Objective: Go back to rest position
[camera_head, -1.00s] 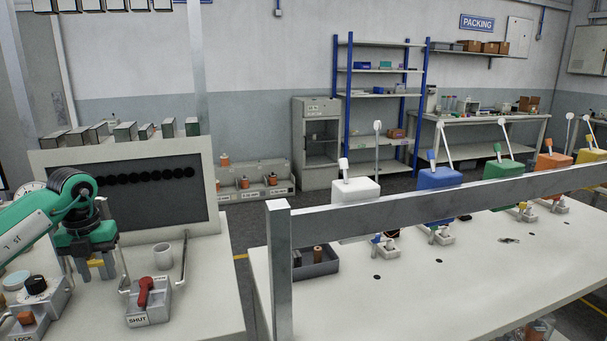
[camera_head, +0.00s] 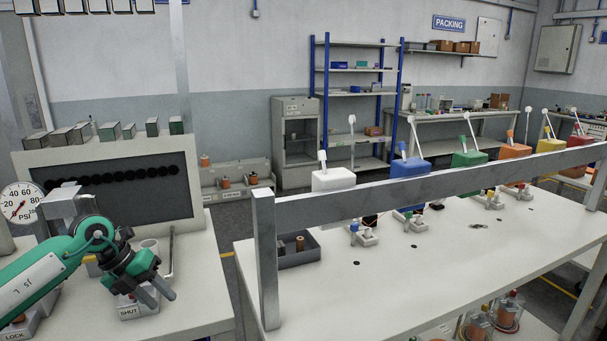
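My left arm comes in from the left in green and white. Its gripper (camera_head: 159,298) hangs over the left bench, in front of the box marked SHUT (camera_head: 133,311). Its two dark fingers stand apart with nothing seen between them, so it is open. The gripper hides most of the SHUT box and its red handle. My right gripper does not show.
A pressure gauge (camera_head: 20,203) is at the far left. A metal rail (camera_head: 420,188) runs over the right table (camera_head: 400,270), which holds a grey tray (camera_head: 300,258) and coloured boxes with levers.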

